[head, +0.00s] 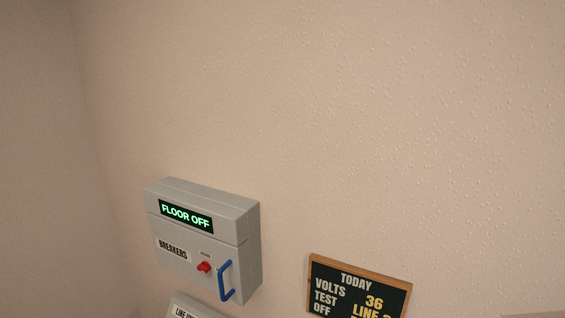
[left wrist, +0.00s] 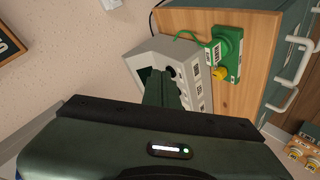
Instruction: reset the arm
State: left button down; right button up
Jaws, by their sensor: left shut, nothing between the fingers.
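My left gripper (left wrist: 168,78) shows in the left wrist view with its dark green fingers together and nothing between them. Its fingertips overlap a grey sloped box (left wrist: 193,72) with dark openings and small white labels; I cannot tell whether they touch it. The rest of the arm is hidden behind the broad dark gripper body in the foreground. Neither arm shows in the head view, and my right gripper is in no view.
The head view shows a grey breaker box (head: 248,225) reading "FLOOR OFF", with a red knob (head: 204,267) and blue handle (head: 225,281), and a chalkboard (head: 345,293). The wrist view shows a green device (left wrist: 231,45) on wood, a teal cabinet (left wrist: 296,45) and small boxes (left wrist: 303,150).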

pick_arm(q)
jog(key=s+a+f+m+g+b, duration=0.1)
jog(key=s+f+m+g, duration=0.2)
jog(key=s+f, duration=0.75)
jog(key=s+a+f+m+g+b, duration=0.1)
jog(key=s+a+f+m+g, duration=0.1)
jog(key=s+f, duration=0.3)
jog(key=s+a+f+m+g+y+b, duration=0.1)
jog(key=s+a+f+m+g, duration=0.2)
jog(key=s, duration=1.1)
jog(key=s+a+f+m+g+b, duration=0.1)
jog(key=s+a+f+m+g, duration=0.1)
jog(key=s+f, duration=0.6)
jog(key=shift+s+a+f+m+g+y, duration=0.2)
jog(key=shift+s+a+m+g+y, duration=0.15)
jog(key=shift+s+a+m, duration=0.4)
jog(key=shift+s+a, duration=0.1)
